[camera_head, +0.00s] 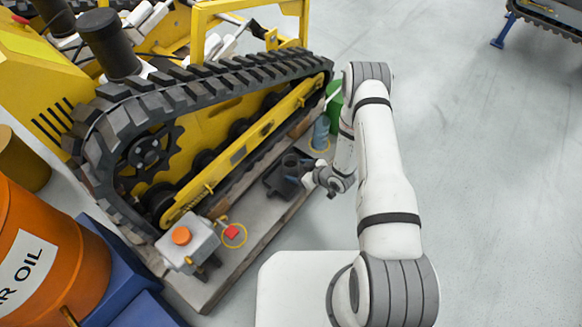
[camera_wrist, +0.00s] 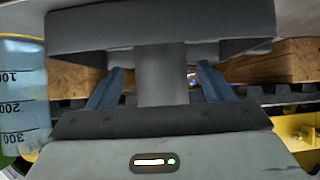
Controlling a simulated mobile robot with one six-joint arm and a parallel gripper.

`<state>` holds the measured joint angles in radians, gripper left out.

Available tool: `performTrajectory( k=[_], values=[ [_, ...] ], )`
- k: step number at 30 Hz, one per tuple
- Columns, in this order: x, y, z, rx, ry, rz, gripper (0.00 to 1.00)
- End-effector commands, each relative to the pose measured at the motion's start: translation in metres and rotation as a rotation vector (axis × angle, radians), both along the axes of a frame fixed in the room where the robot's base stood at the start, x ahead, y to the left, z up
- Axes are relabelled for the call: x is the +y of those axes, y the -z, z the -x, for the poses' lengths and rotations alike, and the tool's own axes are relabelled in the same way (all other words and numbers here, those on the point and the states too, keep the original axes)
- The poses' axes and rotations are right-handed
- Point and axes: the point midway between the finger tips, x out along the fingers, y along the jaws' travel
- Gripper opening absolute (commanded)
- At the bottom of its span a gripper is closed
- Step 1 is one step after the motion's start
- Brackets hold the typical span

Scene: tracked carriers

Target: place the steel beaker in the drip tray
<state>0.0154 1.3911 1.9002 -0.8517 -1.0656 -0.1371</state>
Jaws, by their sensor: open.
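The steel beaker (camera_head: 290,165) is a dark grey cylinder standing in the drip tray (camera_head: 272,183), a dark shallow tray on the grey slab beside the track. In the wrist view, which appears upside down, the beaker (camera_wrist: 161,78) is a plain grey cylinder between my two fingers. The tray (camera_wrist: 160,33) lies above it in that picture, and the beaker meets it. My gripper (camera_wrist: 159,86) is open around the beaker, with a gap visible on each side. In the head view my gripper (camera_head: 305,172) is at the tray's right side, its fingers small and partly unclear.
A blue graduated bottle (camera_head: 320,134) and a green container (camera_head: 334,106) stand behind my gripper. The black track (camera_head: 190,95) rises close on the left. A grey box with an orange button (camera_head: 188,245) and a red item (camera_head: 231,232) are nearer.

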Motion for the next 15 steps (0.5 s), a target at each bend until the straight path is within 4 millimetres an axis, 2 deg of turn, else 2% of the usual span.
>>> performTrajectory(
  k=[1,6,12,15],
  values=[
    [-0.009,-0.011,0.006,0.003,0.005,-0.001,0.74],
    [-0.031,-0.030,0.024,0.002,0.005,0.000,0.74],
    [-0.046,-0.041,0.036,0.000,0.001,0.000,0.74],
    [-0.051,-0.048,0.034,0.001,0.004,0.014,0.74]
  ],
)
